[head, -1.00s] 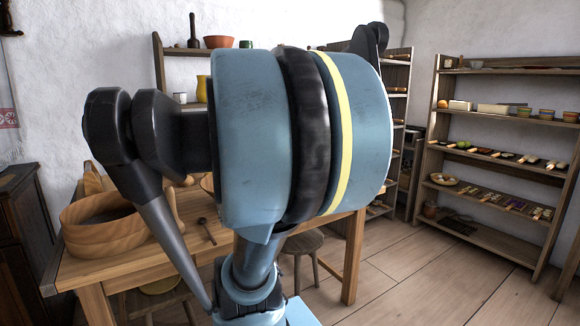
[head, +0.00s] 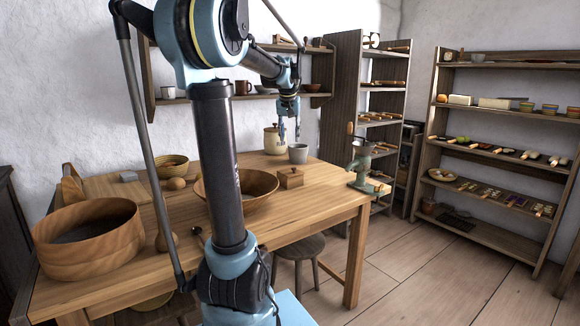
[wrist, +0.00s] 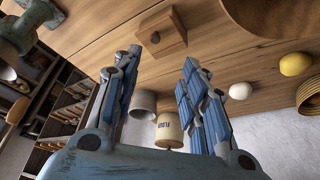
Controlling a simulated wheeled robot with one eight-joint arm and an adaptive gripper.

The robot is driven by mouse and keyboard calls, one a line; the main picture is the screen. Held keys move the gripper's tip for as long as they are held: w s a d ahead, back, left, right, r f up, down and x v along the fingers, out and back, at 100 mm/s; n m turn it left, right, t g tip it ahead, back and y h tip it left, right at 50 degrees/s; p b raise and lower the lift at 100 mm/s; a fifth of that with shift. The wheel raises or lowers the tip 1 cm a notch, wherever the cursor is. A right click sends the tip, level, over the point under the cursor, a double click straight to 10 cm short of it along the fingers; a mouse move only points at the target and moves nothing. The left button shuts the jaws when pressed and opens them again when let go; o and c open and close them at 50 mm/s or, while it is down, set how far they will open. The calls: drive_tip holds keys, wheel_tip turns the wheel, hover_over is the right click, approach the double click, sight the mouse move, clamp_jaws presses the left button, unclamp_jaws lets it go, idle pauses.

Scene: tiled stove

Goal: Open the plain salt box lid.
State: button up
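A small plain wooden box with a knob on its lid, apparently the salt box (head: 290,179), sits on the right part of the table. Its lid looks closed. In the wrist view the box (wrist: 160,36) lies just beyond and between my fingertips, with the knob facing the camera. My gripper (head: 290,138) hangs above the back right of the table, fingers pointing down. In the wrist view my gripper (wrist: 160,62) has its two fingers spread wide with nothing between them. It is apart from the box.
A grey cup (head: 298,154) and a lidded cream crock (head: 272,141) stand behind the box. A wide wooden bowl (head: 262,187) is close on its left. A green grinder-like device (head: 362,172) is at the table's right end. A round wooden tub (head: 90,250) stands front left.

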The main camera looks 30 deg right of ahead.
drive_tip(key=x, duration=1.1)
drive_tip(key=d+x, duration=0.1)
drive_tip(key=x, duration=0.5)
drive_tip(key=shift+w+d, duration=0.1)
drive_tip(key=shift+w, duration=0.2)
clamp_jaws()
